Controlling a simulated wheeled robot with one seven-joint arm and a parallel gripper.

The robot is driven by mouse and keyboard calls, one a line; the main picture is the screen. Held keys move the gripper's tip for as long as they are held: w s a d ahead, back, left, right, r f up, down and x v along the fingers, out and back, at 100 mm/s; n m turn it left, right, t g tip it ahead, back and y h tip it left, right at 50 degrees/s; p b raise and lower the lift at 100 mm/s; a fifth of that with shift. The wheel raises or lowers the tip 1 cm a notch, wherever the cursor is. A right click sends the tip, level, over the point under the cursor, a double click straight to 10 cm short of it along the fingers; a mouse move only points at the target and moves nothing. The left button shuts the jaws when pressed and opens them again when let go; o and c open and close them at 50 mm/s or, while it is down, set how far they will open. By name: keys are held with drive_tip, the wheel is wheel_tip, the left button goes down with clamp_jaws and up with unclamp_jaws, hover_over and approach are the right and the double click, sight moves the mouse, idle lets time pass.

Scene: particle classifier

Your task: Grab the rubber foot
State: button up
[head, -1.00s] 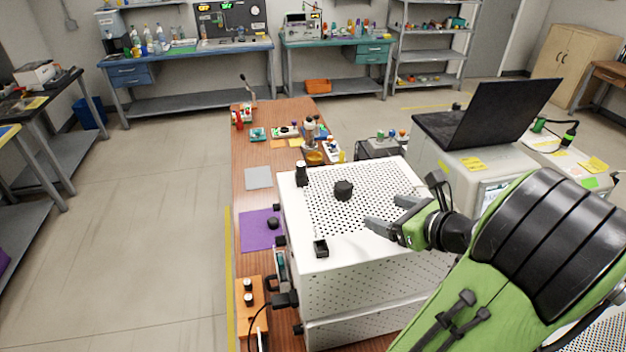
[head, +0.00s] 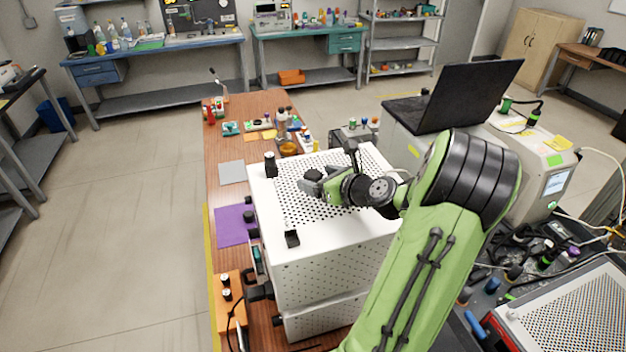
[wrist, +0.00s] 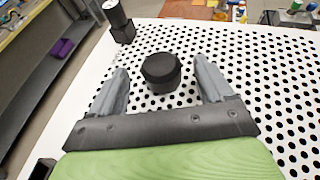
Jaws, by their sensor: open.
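The rubber foot (wrist: 160,74) is a short black round piece on top of the white perforated case (head: 268,208). In the wrist view it stands between the tips of my two grey fingers, with a gap on each side. My gripper (head: 308,184) is open and low over the case top. In the head view the gripper largely hides the foot.
A black post (head: 270,165) stands at the case's far left corner and a black corner piece (head: 292,239) at the near left. A purple mat (head: 232,226) lies left of the case. A laptop (head: 470,90) stands behind right.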

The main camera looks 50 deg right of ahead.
drive_tip(key=shift+x, duration=0.85)
drive_tip(key=shift+s, duration=0.15)
drive_tip(key=shift+c, duration=1.5)
drive_tip(key=shift+r, duration=0.1)
drive_tip(key=c, duration=0.8)
